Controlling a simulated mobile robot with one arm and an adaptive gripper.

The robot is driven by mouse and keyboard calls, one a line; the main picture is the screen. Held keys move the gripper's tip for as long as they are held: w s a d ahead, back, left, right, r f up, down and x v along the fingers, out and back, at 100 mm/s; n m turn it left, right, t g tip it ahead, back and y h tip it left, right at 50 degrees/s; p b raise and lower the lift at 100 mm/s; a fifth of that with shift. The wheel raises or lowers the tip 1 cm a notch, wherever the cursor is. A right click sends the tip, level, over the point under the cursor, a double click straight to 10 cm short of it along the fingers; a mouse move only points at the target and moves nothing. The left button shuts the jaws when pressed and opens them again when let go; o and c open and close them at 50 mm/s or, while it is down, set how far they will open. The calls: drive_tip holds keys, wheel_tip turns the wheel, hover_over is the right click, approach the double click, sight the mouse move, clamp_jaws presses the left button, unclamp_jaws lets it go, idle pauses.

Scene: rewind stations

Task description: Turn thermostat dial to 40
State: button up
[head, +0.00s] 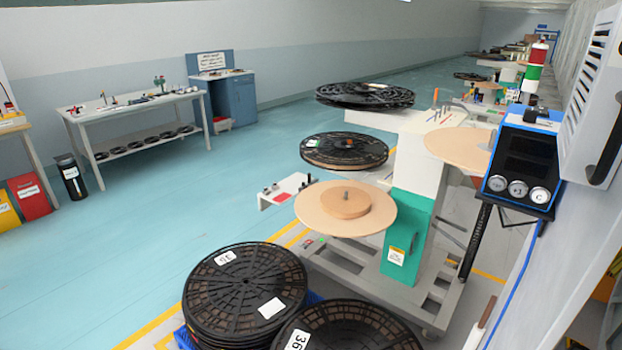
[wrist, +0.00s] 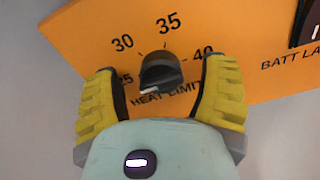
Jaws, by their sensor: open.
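In the wrist view, a black thermostat dial (wrist: 160,72) sits on an orange panel (wrist: 215,25) marked 25, 30, 35 and 40, with "HEAT LIMIT" printed below. A pale mark shows on the dial's lower left edge; whether it is the pointer, and what it reads, I cannot tell. My gripper (wrist: 163,75) is open, with one yellow finger to the left of the dial and one to the right. The right finger covers part of the panel beside the 40. Contact with the dial is not visible. I make out neither dial nor gripper in the head view.
In the head view, a rewind station with a green column (head: 405,235) stands right of centre, with black reels (head: 245,285) stacked in front. A blue gauge box (head: 525,165) is at right. A white workbench (head: 130,115) stands at left. Teal floor between is clear.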

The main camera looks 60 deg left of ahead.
drive_tip(key=shift+c, duration=0.3)
drive_tip(key=c, duration=1.1)
drive_tip(key=shift+c, duration=0.2)
